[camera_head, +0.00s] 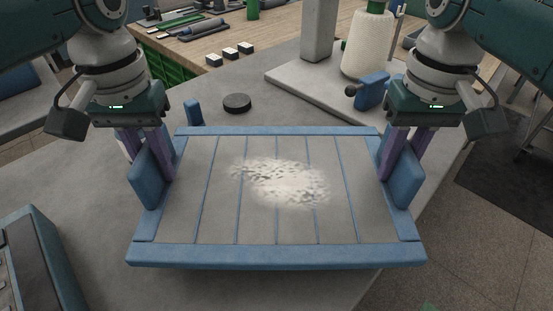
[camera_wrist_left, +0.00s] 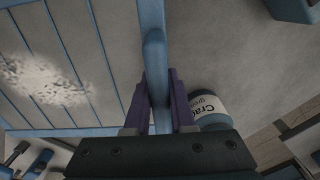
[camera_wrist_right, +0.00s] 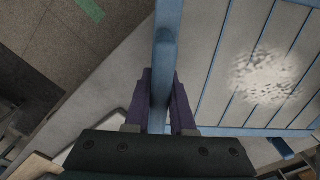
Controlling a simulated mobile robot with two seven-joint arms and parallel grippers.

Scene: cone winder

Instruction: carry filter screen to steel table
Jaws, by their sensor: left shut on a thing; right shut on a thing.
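The filter screen (camera_head: 340,215) is a grey panel with a blue frame and blue slats, and a patch of white lint lies on its middle. It is held level between my two grippers, above a grey table top (camera_head: 75,190). My left gripper (camera_head: 162,175) is shut on the blue handle at its left side; the left wrist view shows purple fingers (camera_wrist_left: 160,100) on either side of the handle. My right gripper (camera_head: 392,172) is shut on the right handle, also seen in the right wrist view (camera_wrist_right: 166,100). I cannot tell which surface is the steel table.
A white yarn cone (camera_head: 368,45) stands on a grey base behind the screen, near a blue part (camera_head: 372,91). A black puck (camera_head: 237,102) lies behind the screen. A labelled jar (camera_wrist_left: 208,110) is close to my left gripper. A wooden bench (camera_head: 270,42) is at the back.

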